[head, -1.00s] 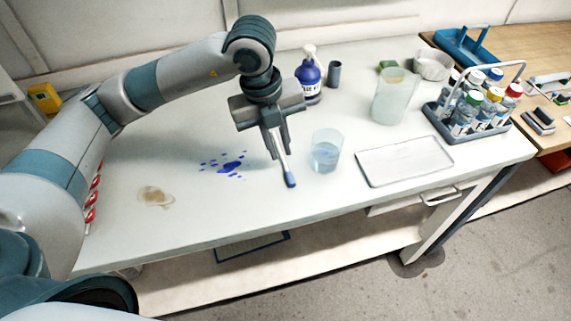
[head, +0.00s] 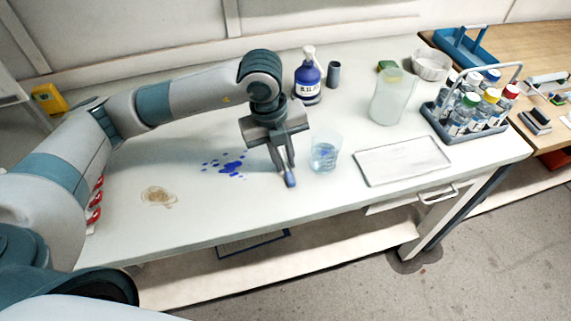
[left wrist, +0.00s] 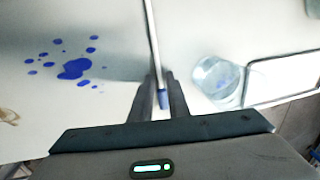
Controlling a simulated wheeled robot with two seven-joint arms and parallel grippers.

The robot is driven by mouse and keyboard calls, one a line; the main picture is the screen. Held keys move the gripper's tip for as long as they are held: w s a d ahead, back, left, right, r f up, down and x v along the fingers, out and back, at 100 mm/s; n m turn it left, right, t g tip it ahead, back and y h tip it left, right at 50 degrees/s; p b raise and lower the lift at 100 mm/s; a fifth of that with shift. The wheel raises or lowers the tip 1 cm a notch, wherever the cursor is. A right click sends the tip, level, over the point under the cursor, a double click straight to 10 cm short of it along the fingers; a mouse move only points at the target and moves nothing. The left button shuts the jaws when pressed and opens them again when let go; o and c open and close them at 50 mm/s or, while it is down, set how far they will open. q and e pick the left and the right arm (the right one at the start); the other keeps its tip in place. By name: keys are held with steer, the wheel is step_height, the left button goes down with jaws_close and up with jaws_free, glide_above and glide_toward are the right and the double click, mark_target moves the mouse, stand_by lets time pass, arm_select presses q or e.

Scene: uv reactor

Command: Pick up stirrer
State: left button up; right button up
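The stirrer is a thin pale rod with a blue end (head: 290,180). It is on the white table beside the glass of clear liquid (head: 325,153). My left gripper (head: 287,168) points down over the stirrer. Its fingers are a little apart, one on each side of the stirrer. In the left wrist view the stirrer's blue end (left wrist: 164,99) shows between the fingers (left wrist: 161,76), and its rod runs up past the fingertips. I see a narrow gap between the fingers; contact is hard to make out. My right gripper is not in view.
A blue spill (head: 230,167) is left of the gripper and a brown stain (head: 159,197) farther left. A white tray (head: 402,160) lies to the right. A larger beaker (head: 390,98), a labelled blue bottle (head: 307,78) and a bottle rack (head: 440,133) stand behind.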

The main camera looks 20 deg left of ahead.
arm_select(q)
jaws_close()
steer(key=shift+r, duration=0.75)
step_height(320, 180, up, 8)
steer(key=b, duration=0.2)
steer(key=shift+r, duration=0.25)
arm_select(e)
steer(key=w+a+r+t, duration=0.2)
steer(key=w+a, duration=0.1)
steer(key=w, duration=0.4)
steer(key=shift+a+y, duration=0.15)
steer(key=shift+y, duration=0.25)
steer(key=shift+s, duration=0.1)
